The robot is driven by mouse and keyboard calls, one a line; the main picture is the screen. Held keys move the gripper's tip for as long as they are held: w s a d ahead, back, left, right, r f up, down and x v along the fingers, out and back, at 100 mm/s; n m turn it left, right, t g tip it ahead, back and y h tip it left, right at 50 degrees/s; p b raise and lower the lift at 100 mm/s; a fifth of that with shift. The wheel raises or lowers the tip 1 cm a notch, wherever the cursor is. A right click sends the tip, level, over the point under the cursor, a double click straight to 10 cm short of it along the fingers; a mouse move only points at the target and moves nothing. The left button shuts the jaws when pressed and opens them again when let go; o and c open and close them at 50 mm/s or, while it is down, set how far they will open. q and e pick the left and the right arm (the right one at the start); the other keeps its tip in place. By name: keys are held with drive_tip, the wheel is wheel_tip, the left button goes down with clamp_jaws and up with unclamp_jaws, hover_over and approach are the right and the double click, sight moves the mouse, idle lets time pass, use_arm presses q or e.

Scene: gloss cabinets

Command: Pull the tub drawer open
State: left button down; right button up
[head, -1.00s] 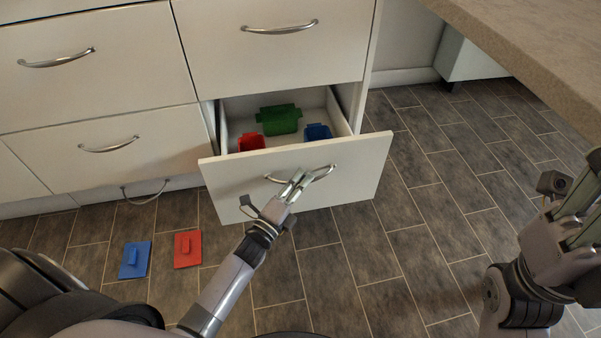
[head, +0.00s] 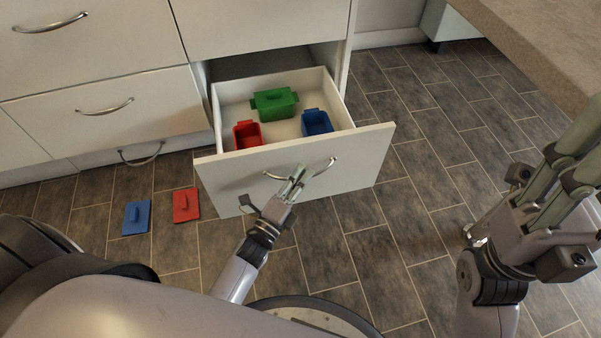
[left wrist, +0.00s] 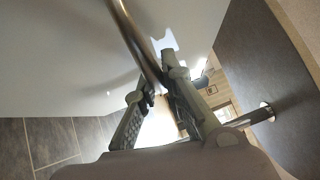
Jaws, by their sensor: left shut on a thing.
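The tub drawer (head: 350,160) is pulled part of the way out of the white cabinet. Inside it are a green tub (head: 274,102) with its lid on, an open red tub (head: 247,135) and an open blue tub (head: 316,122). My left gripper (head: 297,174) is shut on the drawer's curved metal handle (head: 328,166), near its middle. The left wrist view shows the handle bar (left wrist: 136,38) running down to the fingers (left wrist: 160,85). My right gripper (head: 580,145) is raised at the right, away from the drawer; its fingertips are partly out of frame.
A blue lid (head: 136,218) and a red lid (head: 187,205) lie on the tiled floor left of the drawer. A countertop (head: 530,45) juts in at the upper right. Floor (head: 400,215) right of the drawer is clear. Neighbouring drawers (head: 100,125) are shut.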

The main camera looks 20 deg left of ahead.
use_arm(q)
drive_tip(key=shift+f, duration=0.1)
drive_tip(key=c, duration=1.7)
unclamp_jaws()
drive_tip(key=v, duration=1.2)
